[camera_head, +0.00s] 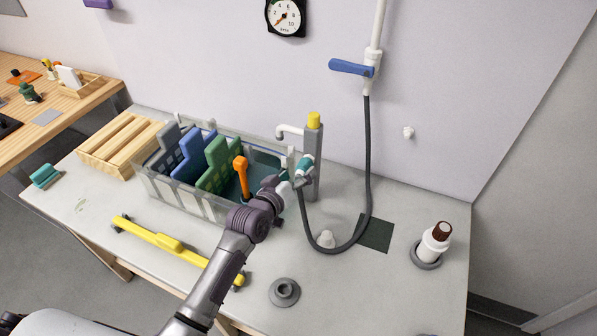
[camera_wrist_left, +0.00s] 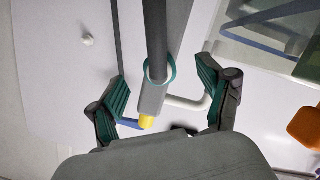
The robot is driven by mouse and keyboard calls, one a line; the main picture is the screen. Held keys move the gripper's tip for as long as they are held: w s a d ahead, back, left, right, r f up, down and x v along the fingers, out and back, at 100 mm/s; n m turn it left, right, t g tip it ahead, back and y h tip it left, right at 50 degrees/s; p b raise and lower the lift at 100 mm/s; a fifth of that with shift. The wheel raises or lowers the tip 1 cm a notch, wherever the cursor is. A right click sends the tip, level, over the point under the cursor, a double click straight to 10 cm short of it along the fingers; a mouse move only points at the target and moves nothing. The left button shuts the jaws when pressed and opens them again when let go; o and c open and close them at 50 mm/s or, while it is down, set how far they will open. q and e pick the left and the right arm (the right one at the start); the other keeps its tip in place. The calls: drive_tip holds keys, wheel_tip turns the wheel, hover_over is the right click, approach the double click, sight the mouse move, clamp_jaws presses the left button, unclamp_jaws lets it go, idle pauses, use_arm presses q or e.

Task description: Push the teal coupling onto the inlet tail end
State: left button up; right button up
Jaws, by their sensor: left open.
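The teal coupling shows as a thin teal ring (camera_wrist_left: 160,70) around the dark hose (camera_wrist_left: 156,35) in the left wrist view, between my fingers. My left gripper (camera_head: 303,172) is open beside the grey post (camera_head: 312,150) with a yellow cap (camera_head: 314,120). In the left wrist view my left gripper (camera_wrist_left: 170,90) has one teal-padded finger on each side of the hose, apart from it. A white bent pipe (camera_head: 289,129), perhaps the inlet tail, sticks out left from the post. I cannot tell whether the coupling touches it. My right gripper is not in view.
A clear bin (camera_head: 180,200) with blue and green panels and an orange-handled tool (camera_head: 241,170) stands left of the post. The dark hose (camera_head: 367,150) loops down from a blue-handled valve (camera_head: 352,67). A yellow bar (camera_head: 165,243), grey ring (camera_head: 284,291) and white bottle (camera_head: 432,243) are on the table.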

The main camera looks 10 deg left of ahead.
use_arm(q)
drive_tip(key=shift+s+a+r+p, duration=0.2)
drive_tip(key=shift+s+p, duration=0.25)
drive_tip(key=shift+s, duration=0.15)
drive_tip(key=shift+s, duration=0.1)
drive_tip(key=shift+s, duration=0.1)
drive_tip(key=shift+s+a, duration=0.15)
drive_tip(key=shift+s, duration=0.2)
drive_tip(key=v, duration=1.1)
idle(0.6)
